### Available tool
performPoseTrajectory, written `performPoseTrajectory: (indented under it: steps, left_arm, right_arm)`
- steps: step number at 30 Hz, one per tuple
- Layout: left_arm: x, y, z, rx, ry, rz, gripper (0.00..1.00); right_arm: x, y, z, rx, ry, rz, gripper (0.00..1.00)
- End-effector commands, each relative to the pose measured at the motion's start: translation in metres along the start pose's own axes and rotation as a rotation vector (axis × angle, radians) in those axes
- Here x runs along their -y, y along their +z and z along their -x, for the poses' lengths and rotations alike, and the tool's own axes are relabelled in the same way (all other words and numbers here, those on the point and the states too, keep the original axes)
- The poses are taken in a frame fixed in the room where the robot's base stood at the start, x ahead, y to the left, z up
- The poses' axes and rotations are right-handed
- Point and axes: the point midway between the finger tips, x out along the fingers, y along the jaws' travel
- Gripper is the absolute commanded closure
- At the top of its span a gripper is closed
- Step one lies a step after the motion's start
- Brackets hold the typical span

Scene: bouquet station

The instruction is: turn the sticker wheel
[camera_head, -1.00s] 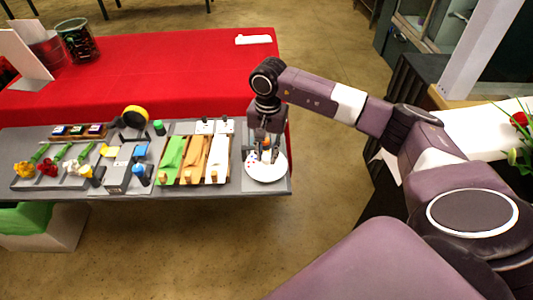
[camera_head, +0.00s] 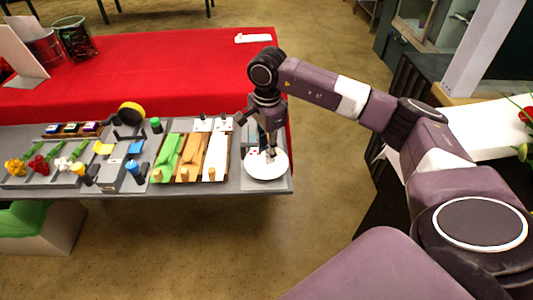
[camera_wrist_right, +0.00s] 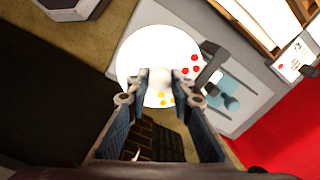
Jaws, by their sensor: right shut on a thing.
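The sticker wheel (camera_head: 270,173) is a white disc at the right end of the grey station. It also fills the upper middle of the right wrist view (camera_wrist_right: 142,48), with red dots on its right part and yellow dots on its lower part. My right gripper (camera_head: 268,153) points down over the wheel. In the wrist view its two fingers (camera_wrist_right: 159,92) are shut on the wheel's pale knob (camera_wrist_right: 160,76). The fingers hide part of the wheel in both views. My left gripper is not in view.
Left of the wheel are trays with green, tan and white wrap (camera_head: 216,156), a tape holder with a yellow roll (camera_head: 131,112), and several flowers (camera_head: 40,163). A red-covered table (camera_head: 150,70) stands behind. Floor is open in front of the station.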

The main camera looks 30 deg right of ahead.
Motion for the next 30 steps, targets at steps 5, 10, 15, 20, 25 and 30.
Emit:
performPoseTrajectory:
  steps: [5, 10, 15, 20, 25, 30]
  left_arm:
    - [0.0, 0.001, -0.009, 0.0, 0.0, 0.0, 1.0]
    - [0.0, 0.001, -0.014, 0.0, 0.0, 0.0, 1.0]
    - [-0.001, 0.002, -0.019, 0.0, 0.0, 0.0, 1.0]
    - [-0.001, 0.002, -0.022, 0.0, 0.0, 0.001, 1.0]
    - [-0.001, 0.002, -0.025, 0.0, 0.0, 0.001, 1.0]
    - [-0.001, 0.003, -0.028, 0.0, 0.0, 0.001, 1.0]
  right_arm:
    - [0.001, 0.0, -0.001, -0.003, -0.003, -0.167, 1.0]
    - [0.001, 0.0, -0.001, -0.006, -0.002, -0.329, 1.0]
    - [0.001, 0.0, 0.0, -0.009, -0.003, -0.491, 1.0]
    - [0.001, 0.0, 0.0, -0.013, -0.003, -0.643, 1.0]
    - [0.001, 0.0, 0.0, -0.016, -0.003, -0.805, 1.0]
    - [0.002, 0.0, 0.001, -0.018, -0.003, -0.967, 1.0]
